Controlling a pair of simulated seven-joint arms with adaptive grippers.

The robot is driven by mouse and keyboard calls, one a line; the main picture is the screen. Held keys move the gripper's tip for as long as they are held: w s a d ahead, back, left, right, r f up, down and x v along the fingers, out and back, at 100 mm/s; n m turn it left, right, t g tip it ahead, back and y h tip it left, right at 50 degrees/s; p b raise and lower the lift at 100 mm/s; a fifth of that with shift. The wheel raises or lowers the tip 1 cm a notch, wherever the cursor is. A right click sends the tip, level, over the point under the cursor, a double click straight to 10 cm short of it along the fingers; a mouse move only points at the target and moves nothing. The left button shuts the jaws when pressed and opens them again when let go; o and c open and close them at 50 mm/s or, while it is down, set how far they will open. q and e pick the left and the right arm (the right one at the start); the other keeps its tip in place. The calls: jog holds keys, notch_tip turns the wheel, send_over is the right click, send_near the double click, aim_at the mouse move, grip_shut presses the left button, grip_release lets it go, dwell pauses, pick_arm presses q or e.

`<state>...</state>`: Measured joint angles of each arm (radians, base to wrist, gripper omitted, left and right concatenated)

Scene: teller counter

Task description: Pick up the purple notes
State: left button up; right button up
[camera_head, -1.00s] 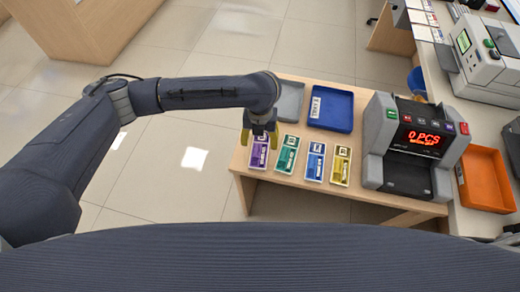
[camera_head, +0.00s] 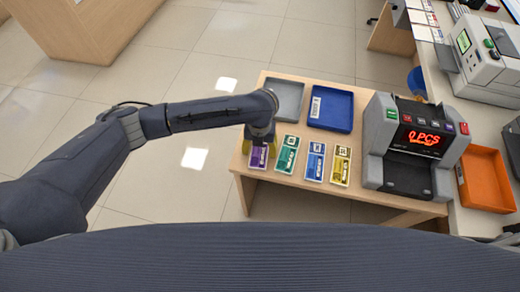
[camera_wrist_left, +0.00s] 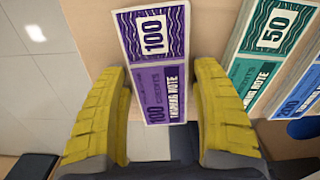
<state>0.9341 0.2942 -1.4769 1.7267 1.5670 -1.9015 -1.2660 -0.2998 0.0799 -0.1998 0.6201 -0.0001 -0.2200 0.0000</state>
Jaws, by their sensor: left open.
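The purple notes (camera_head: 258,157) lie flat on the wooden table at the left end of a row of note stacks. In the left wrist view the purple notes (camera_wrist_left: 155,50) show the number 100, and their near end lies between the fingers. My left gripper (camera_head: 260,138) is over the purple notes and partly hides them in the head view. In the left wrist view its yellow fingers (camera_wrist_left: 162,110) are open, one on each side of the notes, with a gap on both sides. Whether the fingers touch the table cannot be told. My right gripper is out of view.
Green (camera_head: 287,155), blue (camera_head: 315,161) and yellow notes (camera_head: 341,166) lie to the right. A grey tray (camera_head: 287,88) and a blue tray (camera_head: 331,108) are behind. A note counter (camera_head: 415,150) reading 0 PCS and an orange tray (camera_head: 486,180) stand farther right.

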pick_arm(q)
jog(key=shift+c, duration=0.3)
jog(key=c, duration=0.9)
jog(key=shift+r, duration=0.1)
jog(key=shift+c, duration=0.2)
